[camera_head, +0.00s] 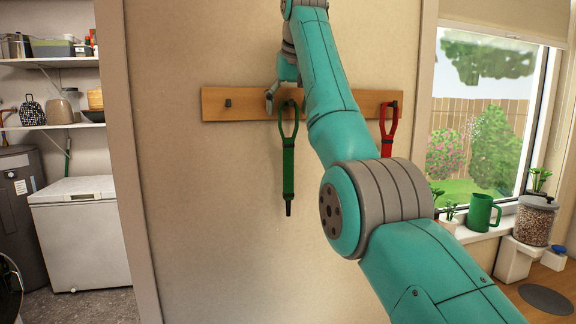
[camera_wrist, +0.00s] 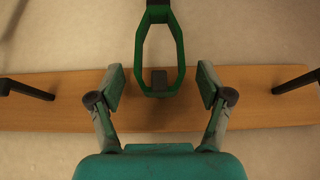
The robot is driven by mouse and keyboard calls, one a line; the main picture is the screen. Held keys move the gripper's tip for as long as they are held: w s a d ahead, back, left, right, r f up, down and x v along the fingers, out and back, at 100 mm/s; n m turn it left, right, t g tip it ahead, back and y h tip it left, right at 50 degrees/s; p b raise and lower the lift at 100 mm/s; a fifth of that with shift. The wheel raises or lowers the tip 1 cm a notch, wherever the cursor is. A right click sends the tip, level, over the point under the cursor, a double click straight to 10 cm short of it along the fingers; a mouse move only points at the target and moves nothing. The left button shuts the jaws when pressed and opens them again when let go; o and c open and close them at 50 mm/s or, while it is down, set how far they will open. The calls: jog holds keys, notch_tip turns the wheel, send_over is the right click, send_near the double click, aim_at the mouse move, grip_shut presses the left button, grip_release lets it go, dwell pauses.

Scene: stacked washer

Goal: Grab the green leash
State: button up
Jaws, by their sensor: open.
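The green leash (camera_head: 288,165) hangs from a peg on a wooden rail, its loop at the top and its strap straight down the wall. In the wrist view the green loop (camera_wrist: 178,50) surrounds a dark peg (camera_wrist: 159,80), and its strap runs off the top edge. My gripper (camera_head: 270,100) is at the rail, just left of the loop in the head view. In the wrist view my gripper (camera_wrist: 160,84) is open, with one finger on each side of the loop's end. A gap shows between the loop and each finger. Depth between them is hard to tell.
The wooden rail (camera_head: 240,104) is fixed to the wall. An empty peg (camera_head: 228,103) sticks out at the left. A window (camera_head: 490,110) is at right, and a white chest freezer (camera_head: 80,235) at left.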

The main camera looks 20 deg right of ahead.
grip_shut()
dwell(0.3)
jog(key=shift+r, duration=0.1)
